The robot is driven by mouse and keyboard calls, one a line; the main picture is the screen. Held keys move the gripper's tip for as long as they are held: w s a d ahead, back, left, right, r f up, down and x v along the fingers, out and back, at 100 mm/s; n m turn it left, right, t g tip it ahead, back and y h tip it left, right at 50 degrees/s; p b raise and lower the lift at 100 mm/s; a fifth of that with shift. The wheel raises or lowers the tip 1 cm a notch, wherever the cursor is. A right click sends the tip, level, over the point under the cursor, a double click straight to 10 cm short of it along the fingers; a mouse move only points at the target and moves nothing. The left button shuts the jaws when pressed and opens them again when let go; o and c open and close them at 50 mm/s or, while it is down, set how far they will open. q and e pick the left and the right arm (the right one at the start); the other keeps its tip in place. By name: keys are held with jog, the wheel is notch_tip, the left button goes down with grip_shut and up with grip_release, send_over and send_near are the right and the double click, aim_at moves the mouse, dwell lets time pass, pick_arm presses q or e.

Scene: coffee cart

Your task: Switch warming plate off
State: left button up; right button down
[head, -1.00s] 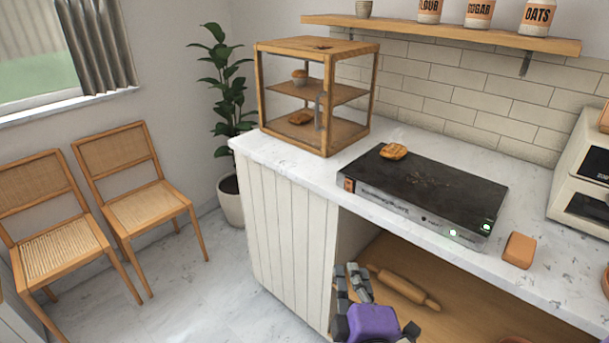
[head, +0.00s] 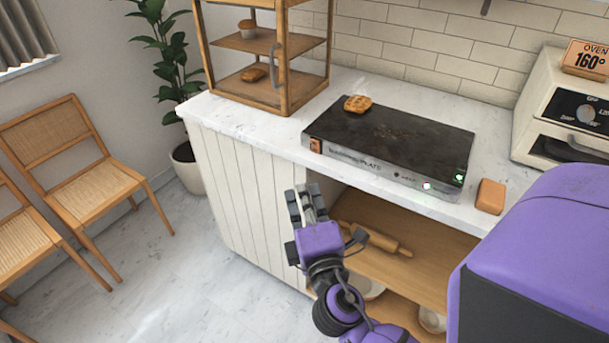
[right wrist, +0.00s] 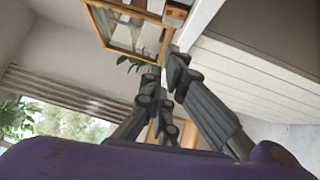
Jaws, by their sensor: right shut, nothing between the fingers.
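The warming plate (head: 395,138) is a flat black-topped slab with a grey front, lying on the white marble counter. An orange patch (head: 315,145) is at the left end of its front. A white round spot (head: 426,186) and a lit green indicator (head: 459,178) are at the right end. A pastry (head: 357,104) lies on its top. My right gripper (head: 305,195) is shut and empty, in front of the counter, below and left of the plate's left front corner and apart from it. Its dark fingers also show in the right wrist view (right wrist: 172,88). My left gripper is not in view.
A wooden display case (head: 285,98) stands left of the plate. An orange block (head: 490,196) lies by its right front corner, and an oven (head: 560,118) stands further right. Below the counter, an open shelf holds a rolling pin (head: 375,238). Floor on the left is open before the chairs (head: 98,180).

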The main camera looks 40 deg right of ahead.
aim_at(315, 146)
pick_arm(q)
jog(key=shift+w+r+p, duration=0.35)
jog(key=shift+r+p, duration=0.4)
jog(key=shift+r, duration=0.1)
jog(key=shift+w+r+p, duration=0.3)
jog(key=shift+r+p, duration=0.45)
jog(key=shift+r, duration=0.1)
pick_arm(e)
jog(key=shift+s+d+x, duration=0.2)
jog(key=shift+d+x, duration=0.25)
jog(key=shift+x, duration=1.5)
jog(key=shift+s+d+x, duration=0.15)
jog(key=shift+d+x, duration=0.3)
jog(key=shift+x, duration=1.55)
jog(key=shift+s+d+x, duration=0.2)
jog(key=shift+d+x, duration=0.2)
jog(key=shift+x, duration=1.55)
jog(key=shift+r, duration=0.2)
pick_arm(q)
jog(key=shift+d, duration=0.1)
pick_arm(e)
jog(key=shift+d, duration=0.1)
